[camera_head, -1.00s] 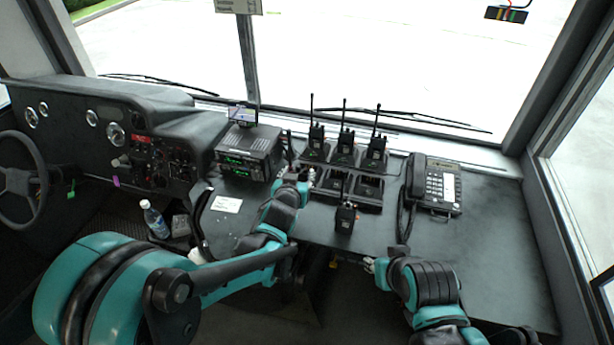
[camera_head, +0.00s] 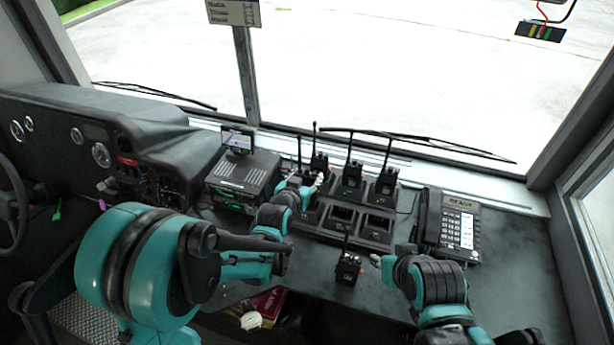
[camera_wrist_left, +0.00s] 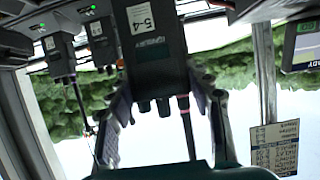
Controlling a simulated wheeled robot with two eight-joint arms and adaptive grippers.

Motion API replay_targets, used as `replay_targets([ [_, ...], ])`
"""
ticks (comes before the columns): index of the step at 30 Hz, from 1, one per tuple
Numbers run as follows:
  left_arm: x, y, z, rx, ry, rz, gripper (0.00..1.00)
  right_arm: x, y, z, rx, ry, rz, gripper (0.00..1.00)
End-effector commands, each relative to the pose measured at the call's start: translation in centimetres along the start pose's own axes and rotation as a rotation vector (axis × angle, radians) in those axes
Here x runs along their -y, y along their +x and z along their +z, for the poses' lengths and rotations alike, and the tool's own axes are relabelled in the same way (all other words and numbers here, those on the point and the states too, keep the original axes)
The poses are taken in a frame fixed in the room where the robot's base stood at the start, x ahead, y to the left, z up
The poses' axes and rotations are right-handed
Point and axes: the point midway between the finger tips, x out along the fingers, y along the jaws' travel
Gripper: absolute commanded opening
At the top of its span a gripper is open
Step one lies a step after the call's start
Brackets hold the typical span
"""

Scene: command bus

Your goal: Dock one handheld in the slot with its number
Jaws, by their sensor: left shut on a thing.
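My left gripper (camera_head: 306,184) is shut on a dark handheld with an upright antenna (camera_head: 299,152), at the back left of the charging dock (camera_head: 322,234). In the left wrist view the held handheld (camera_wrist_left: 152,40) carries a label that reads 5-4. The arm hides most of its body in the head view. Three handhelds stand in the dock's back row: left (camera_head: 318,162), middle (camera_head: 352,180) and right (camera_head: 387,183). Front-row slots (camera_head: 342,217) look empty. Another handheld (camera_head: 347,268) stands on the desk before the dock. My right gripper (camera_head: 377,262) is beside it; its jaws are unclear.
A desk phone (camera_head: 459,226) stands right of the dock. A radio unit (camera_head: 241,180) with a small screen (camera_head: 238,139) is to the left. The windscreen is close behind. Bare desk (camera_head: 500,290) lies at the right.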

Motion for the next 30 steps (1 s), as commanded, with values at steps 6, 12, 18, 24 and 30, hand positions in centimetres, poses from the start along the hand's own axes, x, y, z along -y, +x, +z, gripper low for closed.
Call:
replay_targets([
  [6,0.0,0.3,0.6,-0.001,0.0,-0.001,0.0,0.0,0.4,0.3,0.0,0.0,0.0,0.33],
  [12,0.0,0.6,1.4,-0.001,0.0,-0.001,0.0,0.0,0.9,0.7,0.0,0.0,0.0,0.33],
  [18,0.0,1.0,2.3,-0.001,0.0,-0.001,0.0,0.0,1.5,1.1,0.0,0.0,0.0,0.33],
  [24,0.0,1.3,3.1,-0.001,0.0,-0.001,0.0,0.0,2.0,1.5,0.0,0.0,0.0,0.33],
  [30,0.0,1.7,4.0,-0.001,0.0,-0.001,0.0,0.0,2.6,1.9,0.0,0.0,0.0,0.33],
])
